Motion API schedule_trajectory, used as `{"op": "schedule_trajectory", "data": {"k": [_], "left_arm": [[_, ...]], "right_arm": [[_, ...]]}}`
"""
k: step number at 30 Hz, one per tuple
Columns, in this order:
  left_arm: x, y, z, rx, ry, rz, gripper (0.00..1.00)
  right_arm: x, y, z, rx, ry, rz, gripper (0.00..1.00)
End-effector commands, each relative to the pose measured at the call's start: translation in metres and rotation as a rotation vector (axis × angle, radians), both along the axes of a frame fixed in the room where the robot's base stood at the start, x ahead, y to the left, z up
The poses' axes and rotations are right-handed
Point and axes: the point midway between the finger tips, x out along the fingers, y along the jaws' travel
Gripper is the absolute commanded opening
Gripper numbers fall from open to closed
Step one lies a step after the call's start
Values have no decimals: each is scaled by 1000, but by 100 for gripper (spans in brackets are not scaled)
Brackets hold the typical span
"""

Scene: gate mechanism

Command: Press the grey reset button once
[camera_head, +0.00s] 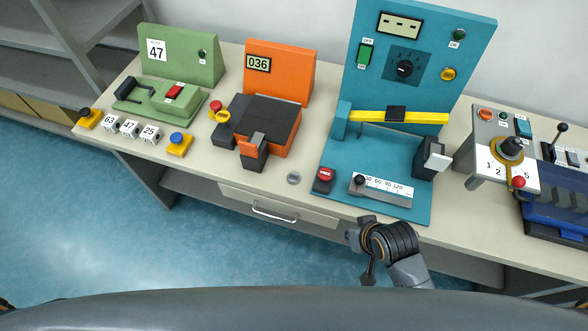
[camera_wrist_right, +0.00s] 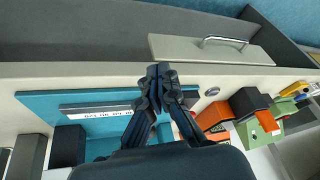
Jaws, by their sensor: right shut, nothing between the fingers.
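The grey button (camera_head: 293,178) is a small round disc on the bench top, between the orange machine and the blue-green gate panel. In the right wrist view the grey button (camera_wrist_right: 212,91) lies right of my fingers, near the bench's front edge. My right gripper (camera_head: 358,238) is shut and empty, in front of the bench edge, right of and nearer than the button in the head view. The fingertips of my right gripper (camera_wrist_right: 160,74) are together and apart from the button. My left gripper is not in view.
The blue-green gate panel (camera_head: 420,60) carries a yellow bar (camera_head: 430,118), a sliding scale (camera_head: 385,190) and a red button (camera_head: 325,174). The orange machine (camera_head: 280,70) stands left of the button. A drawer (camera_head: 277,210) is below.

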Motion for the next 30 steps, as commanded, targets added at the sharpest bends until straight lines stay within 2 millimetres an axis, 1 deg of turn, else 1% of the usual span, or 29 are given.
{"op": "schedule_trajectory", "data": {"k": [1,3,5,6,8,9,12,15,17,19,24,27,30], "left_arm": [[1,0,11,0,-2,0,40],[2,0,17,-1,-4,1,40],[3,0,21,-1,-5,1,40],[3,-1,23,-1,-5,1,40],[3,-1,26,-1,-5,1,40],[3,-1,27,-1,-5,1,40],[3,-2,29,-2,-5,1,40],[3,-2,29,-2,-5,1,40],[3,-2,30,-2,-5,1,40],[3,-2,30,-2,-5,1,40],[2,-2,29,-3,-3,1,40],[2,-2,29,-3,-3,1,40],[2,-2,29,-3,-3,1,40]], "right_arm": [[12,13,26,29,-31,13,0],[27,34,48,81,-66,28,0],[40,55,64,131,-94,44,0],[50,70,74,166,-111,55,0],[64,93,85,221,-132,74,0],[73,108,89,258,-140,83,0],[94,137,91,332,-145,96,0],[115,153,87,386,-138,89,0],[128,157,82,410,-131,75,0],[144,157,77,431,-125,53,0],[176,145,67,460,-116,-8,0],[187,139,65,470,-115,-32,0],[192,136,64,475,-115,-45,0]]}}
